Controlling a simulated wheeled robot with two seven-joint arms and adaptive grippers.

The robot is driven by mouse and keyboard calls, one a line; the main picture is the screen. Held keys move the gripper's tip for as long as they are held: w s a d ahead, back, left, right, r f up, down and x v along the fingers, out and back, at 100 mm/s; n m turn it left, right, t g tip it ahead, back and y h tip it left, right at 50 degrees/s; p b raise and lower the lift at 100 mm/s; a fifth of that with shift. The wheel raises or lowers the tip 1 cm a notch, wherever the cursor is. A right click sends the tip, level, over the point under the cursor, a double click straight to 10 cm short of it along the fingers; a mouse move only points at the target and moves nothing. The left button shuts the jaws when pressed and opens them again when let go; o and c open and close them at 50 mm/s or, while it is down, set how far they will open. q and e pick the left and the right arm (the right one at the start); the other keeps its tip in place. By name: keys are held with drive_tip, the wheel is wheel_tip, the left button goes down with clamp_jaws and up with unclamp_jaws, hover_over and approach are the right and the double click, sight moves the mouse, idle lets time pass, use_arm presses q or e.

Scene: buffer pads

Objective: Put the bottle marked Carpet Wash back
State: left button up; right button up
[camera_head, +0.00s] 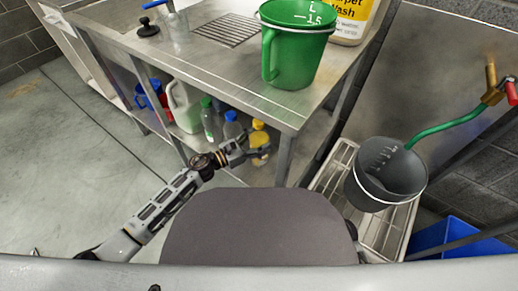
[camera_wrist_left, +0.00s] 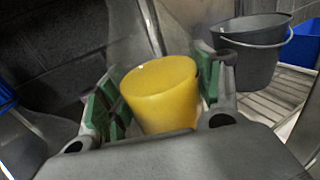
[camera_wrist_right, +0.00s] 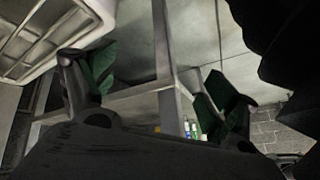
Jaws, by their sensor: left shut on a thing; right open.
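The bottle marked Carpet Wash (camera_head: 349,22) is a pale container with a yellow label, on the steel bench top at the upper right, cut off by the frame edge.
A green bucket (camera_head: 293,50) stands on the bench top (camera_head: 215,65). Several bottles, including a white jug (camera_head: 184,106), stand on the lower shelf. A grey bucket (camera_head: 390,172) is over a white rack (camera_head: 334,172), with a blue bin (camera_head: 440,236) beside it.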

idle(0.4)
use_arm(q)
drive_tip(key=shift+f+b, duration=0.3)
drive_tip(key=shift+f, duration=0.25)
drive_tip(key=shift+f+b, duration=0.55)
drive_tip(key=shift+f, duration=0.7)
use_arm(e)
drive_tip(key=shift+a+f+t, duration=0.2)
drive_tip(key=shift+f+t, duration=0.1)
drive_tip(key=shift+f, duration=1.1)
use_arm(q)
drive_tip(key=shift+f, duration=0.15)
drive_tip(key=o, duration=1.6)
drive_tip(key=shift+f, duration=0.1)
drive_tip(key=shift+c, duration=0.2)
use_arm(e)
drive_tip(key=shift+w+r, duration=0.1)
drive_tip(key=shift+w, duration=0.1)
use_arm(q)
drive_tip(key=shift+r, duration=0.2)
use_arm(e)
drive_tip(key=shift+r, duration=0.15)
